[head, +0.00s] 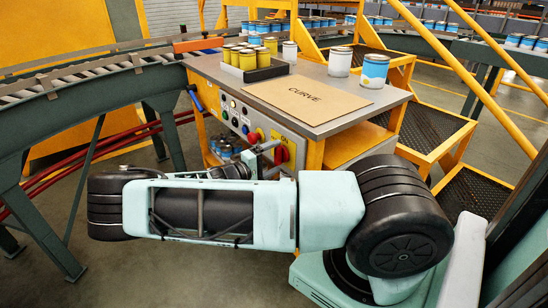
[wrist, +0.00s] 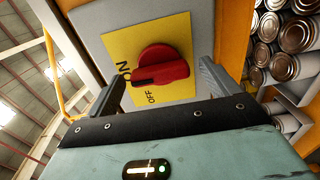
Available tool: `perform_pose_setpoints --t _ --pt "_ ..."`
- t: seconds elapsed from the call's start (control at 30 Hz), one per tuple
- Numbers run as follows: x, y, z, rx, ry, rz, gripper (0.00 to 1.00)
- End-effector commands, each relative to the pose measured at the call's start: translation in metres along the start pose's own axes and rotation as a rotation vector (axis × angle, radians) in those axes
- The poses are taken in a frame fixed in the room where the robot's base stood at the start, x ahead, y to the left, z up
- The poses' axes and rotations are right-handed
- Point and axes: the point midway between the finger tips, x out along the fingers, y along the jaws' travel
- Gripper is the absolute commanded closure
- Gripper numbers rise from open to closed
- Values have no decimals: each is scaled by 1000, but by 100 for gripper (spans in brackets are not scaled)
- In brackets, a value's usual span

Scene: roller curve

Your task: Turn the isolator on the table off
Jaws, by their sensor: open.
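The isolator is a red rotary knob (wrist: 165,66) on a yellow plate (wrist: 122,44) marked ON and OFF. It also shows as a red knob (head: 282,155) at the right end of the table's front panel in the head view. In the wrist view the knob's ridge lies roughly crosswise, and its dark-marked left end is beside the word ON. My gripper (wrist: 160,84) is open, with one finger left of the knob and one right of it, both apart from it. In the head view my gripper (head: 265,160) is just left of the knob, partly hidden by my arm.
The table (head: 331,128) carries a cardboard sheet (head: 306,98) marked CURVE, a dark tray (head: 262,74) of yellow cans, and loose cans. Other buttons, including a red one (head: 253,138), sit left of the isolator. A roller conveyor (head: 95,75) runs behind. Cans (wrist: 283,40) are stacked at right.

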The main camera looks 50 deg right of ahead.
Motion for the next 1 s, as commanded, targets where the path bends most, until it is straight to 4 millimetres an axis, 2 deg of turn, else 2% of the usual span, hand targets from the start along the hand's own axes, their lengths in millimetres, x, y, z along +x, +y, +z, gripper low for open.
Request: perform_pose_setpoints --t 0.37,0.4,0.53,0.57,1.0 --pt "6 0 0 0 0 0 13" --pt "6 0 0 0 0 0 18" --pt "6 0 0 0 0 0 54" --pt "6 0 0 0 0 -1 58" --pt "6 0 0 -78 0 -2 57"
